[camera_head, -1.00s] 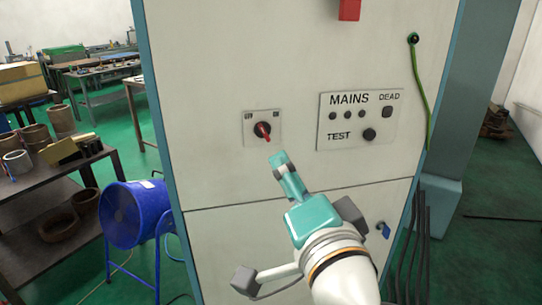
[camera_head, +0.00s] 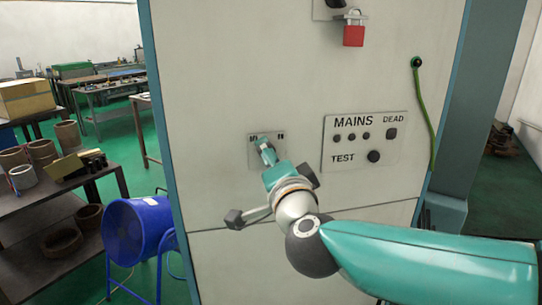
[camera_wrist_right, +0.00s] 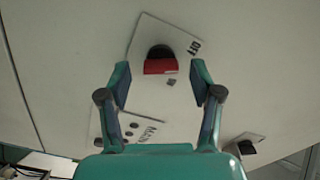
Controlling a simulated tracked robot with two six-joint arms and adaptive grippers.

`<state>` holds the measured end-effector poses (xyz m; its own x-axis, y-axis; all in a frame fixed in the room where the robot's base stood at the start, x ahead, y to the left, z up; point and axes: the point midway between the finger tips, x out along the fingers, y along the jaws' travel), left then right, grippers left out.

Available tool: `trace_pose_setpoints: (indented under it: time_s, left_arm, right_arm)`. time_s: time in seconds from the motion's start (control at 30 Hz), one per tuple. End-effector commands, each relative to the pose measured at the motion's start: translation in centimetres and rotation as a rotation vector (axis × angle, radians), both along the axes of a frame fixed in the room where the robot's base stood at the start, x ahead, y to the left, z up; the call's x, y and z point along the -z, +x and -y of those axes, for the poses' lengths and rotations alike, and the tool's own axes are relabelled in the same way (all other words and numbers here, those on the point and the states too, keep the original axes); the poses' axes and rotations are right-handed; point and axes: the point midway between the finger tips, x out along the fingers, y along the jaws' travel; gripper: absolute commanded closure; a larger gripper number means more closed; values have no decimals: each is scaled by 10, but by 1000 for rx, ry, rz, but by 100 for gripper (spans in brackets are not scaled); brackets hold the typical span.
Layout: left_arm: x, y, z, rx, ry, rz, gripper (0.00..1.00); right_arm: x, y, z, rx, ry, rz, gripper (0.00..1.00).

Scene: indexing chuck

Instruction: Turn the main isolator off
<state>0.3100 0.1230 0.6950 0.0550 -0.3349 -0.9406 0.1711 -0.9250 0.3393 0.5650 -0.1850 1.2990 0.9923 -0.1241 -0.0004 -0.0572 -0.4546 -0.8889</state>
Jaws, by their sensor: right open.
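The main isolator is a rotary switch on a small grey plate (camera_head: 280,151) on the pale cabinet front. In the head view my right gripper (camera_head: 263,143) is in front of it and hides its handle. In the right wrist view the red handle (camera_wrist_right: 160,66) with its black base (camera_wrist_right: 160,51) shows on the plate, with "OFF" lettering at one corner. My right gripper (camera_wrist_right: 160,72) is open, with one finger on each side of the red handle in the picture. I see no contact, and the remaining depth is unclear. My left gripper is not in view.
A MAINS panel (camera_head: 364,139) with small lamps and a TEST knob is right of the isolator. A red padlock (camera_head: 354,36) hangs above. A green cable (camera_head: 429,115) runs down the right side. A blue drum fan (camera_head: 138,229) stands at the cabinet's left.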

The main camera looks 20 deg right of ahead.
Motion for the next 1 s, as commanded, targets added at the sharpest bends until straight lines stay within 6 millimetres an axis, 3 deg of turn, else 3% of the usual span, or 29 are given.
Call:
trace_pose_setpoints:
  time_s: [0.17, 0.47, 0.8, 1.0]
  left_arm:
    - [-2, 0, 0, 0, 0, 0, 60]
    - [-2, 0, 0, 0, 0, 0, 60]
    - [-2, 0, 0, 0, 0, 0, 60]
    - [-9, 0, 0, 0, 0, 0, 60]
  right_arm:
    - [0, 12, 2, 0, 1, -1, 35]
    - [0, 13, 2, -1, 1, 0, 35]
    - [1, 13, 2, 0, 1, -1, 92]
    - [0, 13, 2, 0, -61, -11, 95]
